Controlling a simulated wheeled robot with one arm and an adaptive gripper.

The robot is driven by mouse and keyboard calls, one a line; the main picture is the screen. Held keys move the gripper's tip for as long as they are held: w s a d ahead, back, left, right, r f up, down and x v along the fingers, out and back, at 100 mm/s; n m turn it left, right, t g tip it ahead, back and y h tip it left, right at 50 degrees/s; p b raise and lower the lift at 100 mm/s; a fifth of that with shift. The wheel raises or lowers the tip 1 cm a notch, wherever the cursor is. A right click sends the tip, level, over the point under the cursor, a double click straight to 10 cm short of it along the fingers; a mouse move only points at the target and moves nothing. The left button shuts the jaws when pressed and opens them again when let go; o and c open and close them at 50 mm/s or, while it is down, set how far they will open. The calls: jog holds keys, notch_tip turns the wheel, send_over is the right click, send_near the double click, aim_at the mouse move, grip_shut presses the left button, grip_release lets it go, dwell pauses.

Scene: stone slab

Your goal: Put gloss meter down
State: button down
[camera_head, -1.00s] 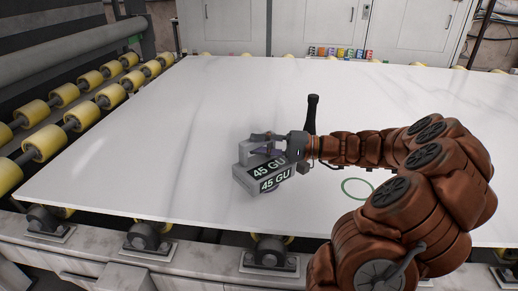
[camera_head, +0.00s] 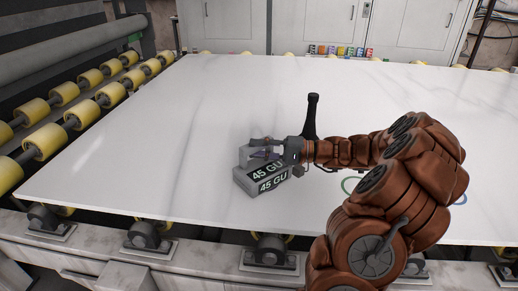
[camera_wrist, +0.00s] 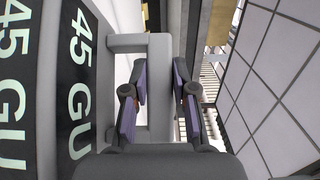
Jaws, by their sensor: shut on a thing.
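The gloss meter (camera_head: 262,183) is a grey box with dark displays reading "45 GU" and a handle on top. It is at the left-centre front of the white stone slab (camera_head: 180,130) in the head view. My gripper (camera_head: 262,154) is shut on its handle. In the wrist view the gripper's fingers (camera_wrist: 155,95) lie on both sides of the grey handle, and the gloss meter's displays (camera_wrist: 75,80) fill the left side. I cannot tell whether its underside touches the slab.
A black upright handle-like object (camera_head: 311,117) stands behind my wrist. Yellow rollers (camera_head: 42,145) line the left edge. Small coloured items (camera_head: 340,51) sit at the back. The slab's left part is clear.

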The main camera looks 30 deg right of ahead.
jog(key=c, duration=0.9)
grip_release()
jog(key=shift+r, duration=0.1)
jog(key=v, duration=1.2)
jog(key=r+n+g, duration=0.1)
jog(key=n+g, duration=0.2)
jog(key=g, duration=0.3)
send_over(254, 186)
jog(key=shift+y, duration=0.3)
jog(key=s+a+f+n+g+h, duration=0.2)
jog(key=s+a+g+h, duration=0.15)
jog(key=s+a, duration=0.4)
jog(key=s+a+f+n+g+h, duration=0.2)
jog(key=s+a+g, duration=0.25)
jog(key=a, duration=0.55)
jog(key=s+d+f+h, duration=0.1)
jog(key=s+f+h, duration=0.1)
jog(key=s+h, duration=0.1)
jog(key=s+d+f+h, duration=0.1)
jog(key=s+d+h, duration=0.1)
jog(key=s, duration=0.4)
jog(key=s+d+f+n+h, duration=0.1)
jog(key=s+f+h, duration=0.1)
jog(key=s+h, duration=0.2)
jog(key=shift+s+d+f+g, duration=0.15)
jog(key=shift+s+f+g, duration=0.2)
jog(key=shift+s, duration=0.2)
